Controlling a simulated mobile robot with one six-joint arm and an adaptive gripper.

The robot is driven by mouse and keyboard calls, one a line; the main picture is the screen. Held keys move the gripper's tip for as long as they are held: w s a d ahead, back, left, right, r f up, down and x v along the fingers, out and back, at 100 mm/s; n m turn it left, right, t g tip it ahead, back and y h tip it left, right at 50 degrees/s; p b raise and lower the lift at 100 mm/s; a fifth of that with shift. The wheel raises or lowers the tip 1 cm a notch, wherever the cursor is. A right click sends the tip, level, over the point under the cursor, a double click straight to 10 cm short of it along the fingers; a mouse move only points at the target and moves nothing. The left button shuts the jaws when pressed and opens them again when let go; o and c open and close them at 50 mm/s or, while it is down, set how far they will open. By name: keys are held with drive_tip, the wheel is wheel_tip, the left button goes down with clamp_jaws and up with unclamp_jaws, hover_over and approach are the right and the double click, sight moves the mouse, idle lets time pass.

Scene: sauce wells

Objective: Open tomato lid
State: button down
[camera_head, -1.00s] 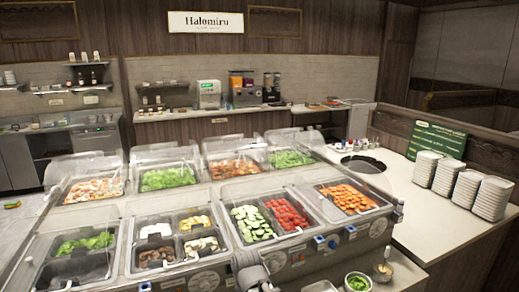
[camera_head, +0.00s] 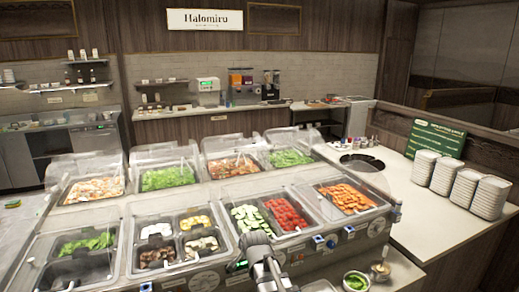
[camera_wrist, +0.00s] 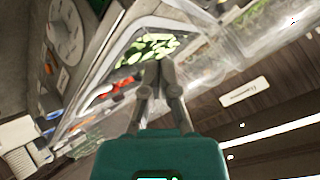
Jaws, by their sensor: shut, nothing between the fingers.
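The red tomato pieces (camera_head: 288,214) fill the right part of a front well in the head view, beside the sliced cucumber (camera_head: 247,219). They also show as a red patch in the wrist view (camera_wrist: 113,88). A clear lid (camera_head: 240,188) belongs to this well; its exact outline and angle are hard to make out. My gripper (camera_head: 256,238) is shut and empty at the counter's front edge, just in front of the cucumber. In the wrist view its fingertips (camera_wrist: 158,68) meet in front of the cucumber, with no clear contact on any lid.
A shrimp or carrot-like orange well (camera_head: 346,197) lies to the right, and a divided well (camera_head: 178,240) to the left. A small bowl of greens (camera_head: 356,282) stands at lower right. Plate stacks (camera_head: 455,180) stand on the right counter.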

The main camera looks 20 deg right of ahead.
drive_tip(key=w+d+r+m+t+h+p, duration=0.1)
drive_tip(key=w+d+r+m+t, duration=0.2)
drive_tip(key=r, duration=0.4)
drive_tip(key=w+d+r+m+t+h, duration=0.2)
drive_tip(key=d+r+m+t, duration=0.2)
drive_tip(key=r, duration=0.3)
drive_tip(key=w+d+r+m+t+h+p, duration=0.1)
drive_tip(key=w+d+r+m+t+h, duration=0.1)
drive_tip(key=r, duration=0.5)
drive_tip(key=w+d+m+t, duration=0.1)
drive_tip(key=m+t, duration=0.1)
drive_tip(key=m, duration=0.1)
drive_tip(key=shift+w+d+m+p, duration=0.3)
drive_tip(key=shift+w+r, duration=0.1)
drive_tip(key=shift+w, duration=0.05)
drive_tip(key=p+x, duration=0.4)
drive_tip(key=x, duration=0.9)
drive_tip(key=shift+w+r+p, duration=0.25)
drive_tip(key=shift+w+p, duration=0.05)
drive_tip(key=shift+p, duration=0.1)
drive_tip(key=shift+f, duration=0.1)
drive_tip(key=b, duration=1.3)
hover_over(253, 199)
wheel_tip(253, 199, down, 13)
drive_tip(key=shift+w+d+f, duration=0.1)
